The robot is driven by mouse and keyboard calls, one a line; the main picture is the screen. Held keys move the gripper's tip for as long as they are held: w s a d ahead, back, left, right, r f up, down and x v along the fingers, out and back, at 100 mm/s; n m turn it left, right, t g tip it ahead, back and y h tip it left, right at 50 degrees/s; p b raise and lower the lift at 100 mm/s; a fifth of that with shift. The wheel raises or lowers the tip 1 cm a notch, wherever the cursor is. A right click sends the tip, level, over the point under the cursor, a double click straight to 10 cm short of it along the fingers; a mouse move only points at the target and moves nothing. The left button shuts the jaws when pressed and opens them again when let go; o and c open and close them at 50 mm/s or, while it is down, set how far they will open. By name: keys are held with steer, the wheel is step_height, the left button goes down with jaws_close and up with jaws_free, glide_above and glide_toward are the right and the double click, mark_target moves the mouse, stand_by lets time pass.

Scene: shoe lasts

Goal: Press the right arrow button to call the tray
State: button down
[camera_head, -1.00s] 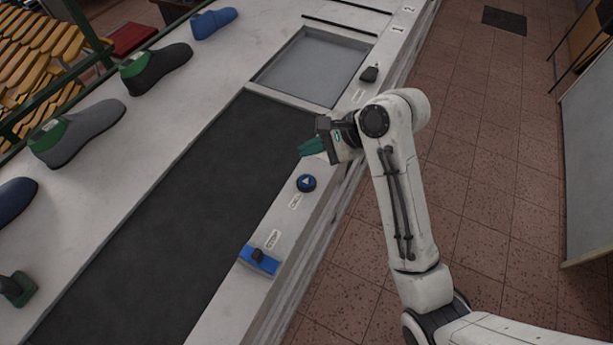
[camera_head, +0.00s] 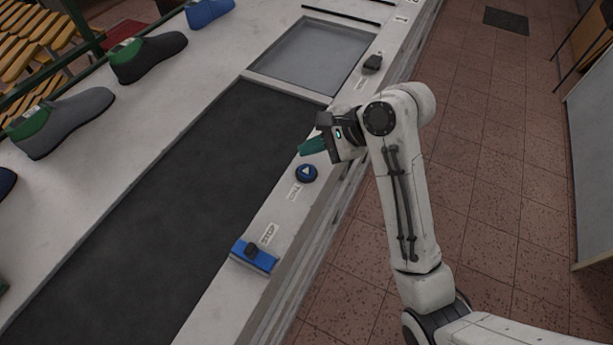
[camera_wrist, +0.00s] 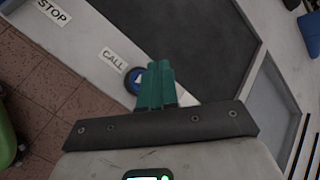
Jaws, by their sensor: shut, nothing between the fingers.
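The round blue call button (camera_head: 306,173) with a pale arrow sits on the white ledge beside the dark belt, above a CALL label (camera_head: 294,191). My gripper (camera_head: 312,146) has green fingers, shut and empty, just beyond the button in the head view. In the wrist view the fingers (camera_wrist: 155,84) cover much of the button (camera_wrist: 133,80), with its left side showing. The CALL label also shows there (camera_wrist: 114,61). I cannot tell whether the fingertips touch the button. The grey tray (camera_head: 313,57) lies in the bench at the belt's far end.
A blue block with a dark knob (camera_head: 254,256) stands by a STOP label (camera_head: 269,233) nearer on the ledge. Another dark knob (camera_head: 372,63) stands beside the tray. Several shoes, one grey (camera_head: 62,121), line the left side. The dark belt (camera_head: 170,215) is clear.

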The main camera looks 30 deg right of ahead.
mark_target(311, 171)
step_height(311, 171, down, 2)
steer(key=shift+f+b, duration=0.1)
steer(key=shift+b, duration=0.85)
steer(key=shift+f, duration=0.95)
steer(key=shift+f+p, duration=0.2)
steer(key=shift+p, duration=0.45)
steer(key=shift+f, duration=0.2)
